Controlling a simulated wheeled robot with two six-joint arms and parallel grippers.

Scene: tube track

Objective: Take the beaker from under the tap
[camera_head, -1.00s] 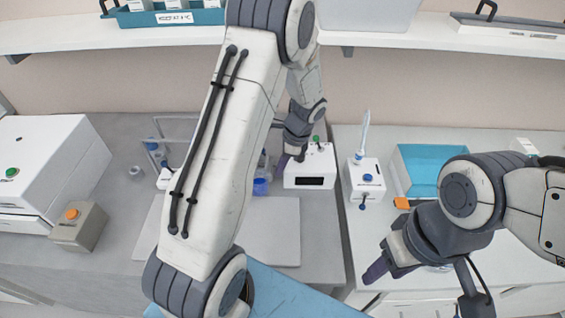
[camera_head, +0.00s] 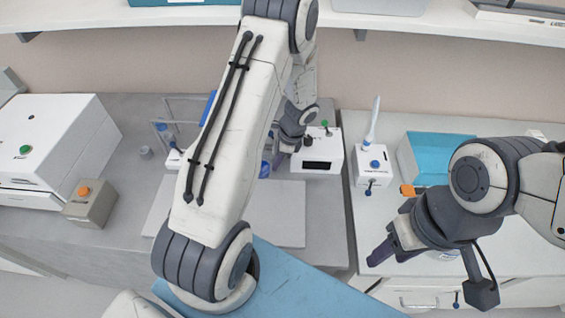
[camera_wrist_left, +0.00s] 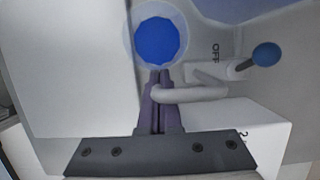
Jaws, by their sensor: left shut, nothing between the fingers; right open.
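The beaker (camera_wrist_left: 157,38) with blue content shows in the left wrist view, just beyond my fingertips. In the head view the beaker (camera_head: 265,168) is partly hidden behind my left arm. My left gripper (camera_wrist_left: 160,76) is shut and empty, its tips close to the beaker's near rim; I cannot tell if they touch. The white tap spout (camera_wrist_left: 190,93) reaches across beside the fingers. The tap's lever has a blue knob (camera_wrist_left: 266,54) and stands near the "OFF" label. My right gripper (camera_head: 378,256) is open and empty over the right bench's front.
A white device with a green knob (camera_head: 322,155) stands right of the left gripper. A white box with a blue button (camera_head: 373,168) and a blue tray (camera_head: 440,152) stand on the right bench. A grey mat (camera_head: 280,215) lies clear in front. A shelf (camera_head: 420,38) runs above.

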